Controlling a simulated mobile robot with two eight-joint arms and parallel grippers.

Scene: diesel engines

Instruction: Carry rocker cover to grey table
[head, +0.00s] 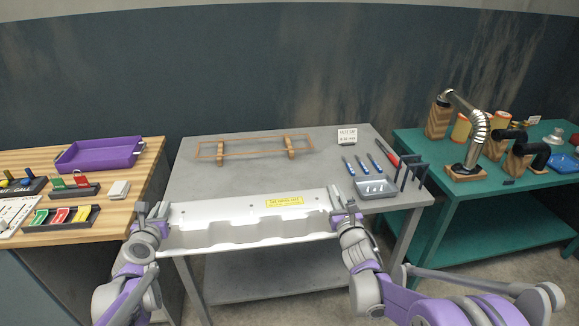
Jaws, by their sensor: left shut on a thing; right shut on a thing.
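The rocker cover (240,222) is a long silver-white part with a scalloped near side and a yellow label. It is level and spans between my two grippers at the near edge of the grey table (230,165). My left gripper (152,212) is shut on its left end. My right gripper (341,208) is shut on its right end. The cover hides the table's front edge, and I cannot tell whether it touches the tabletop.
A copper-coloured gasket frame (252,148) on wooden blocks lies at the grey table's back. Screwdrivers (361,165), a small grey tray (375,187) and a dark rack (412,172) are at its right. A wooden table (120,195) stands left, a green table (460,215) right.

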